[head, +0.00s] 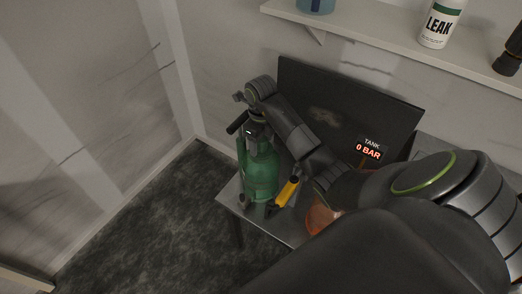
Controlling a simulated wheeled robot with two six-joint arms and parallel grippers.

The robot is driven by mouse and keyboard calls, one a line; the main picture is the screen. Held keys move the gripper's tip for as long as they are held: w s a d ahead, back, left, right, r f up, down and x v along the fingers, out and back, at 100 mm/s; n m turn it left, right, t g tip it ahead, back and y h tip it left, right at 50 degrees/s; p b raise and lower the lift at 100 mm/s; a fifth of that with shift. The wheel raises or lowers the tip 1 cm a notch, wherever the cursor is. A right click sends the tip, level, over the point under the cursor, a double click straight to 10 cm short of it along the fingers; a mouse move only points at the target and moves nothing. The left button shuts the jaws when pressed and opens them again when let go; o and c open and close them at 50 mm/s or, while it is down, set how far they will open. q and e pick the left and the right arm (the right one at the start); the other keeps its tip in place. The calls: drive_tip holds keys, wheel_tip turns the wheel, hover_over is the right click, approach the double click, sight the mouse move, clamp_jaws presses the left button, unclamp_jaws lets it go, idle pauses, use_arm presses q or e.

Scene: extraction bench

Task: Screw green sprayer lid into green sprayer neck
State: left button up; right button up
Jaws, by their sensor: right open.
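The green sprayer (262,175) stands upright near the left end of the small metal bench (229,194). My right arm reaches over it from the lower right. My right gripper (255,130) points down at the top of the sprayer, open around or just above it. The gripper and wrist cover the neck, so I cannot make out the green lid or tell whether it sits in the neck. A dark handle-like part sticks out to the left at the sprayer's top. My left gripper is not in view.
A yellow-handled tool (287,192) is right of the sprayer. An orange, rounded object (318,216) is partly hidden by my arm. A wall shelf (375,42) holds a "LEAK" bottle (440,24).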

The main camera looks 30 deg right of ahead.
drive_tip(key=n+b, duration=0.1)
drive_tip(key=n, duration=0.1)
drive_tip(key=n+b, duration=0.1)
drive_tip(key=n, duration=0.1)
drive_tip(key=shift+f+n+b, duration=0.2)
drive_tip(key=shift+n+b, duration=0.15)
drive_tip(key=shift+n, duration=0.05)
drive_tip(key=shift+r+n, duration=0.2)
drive_tip(key=shift+n, duration=0.5)
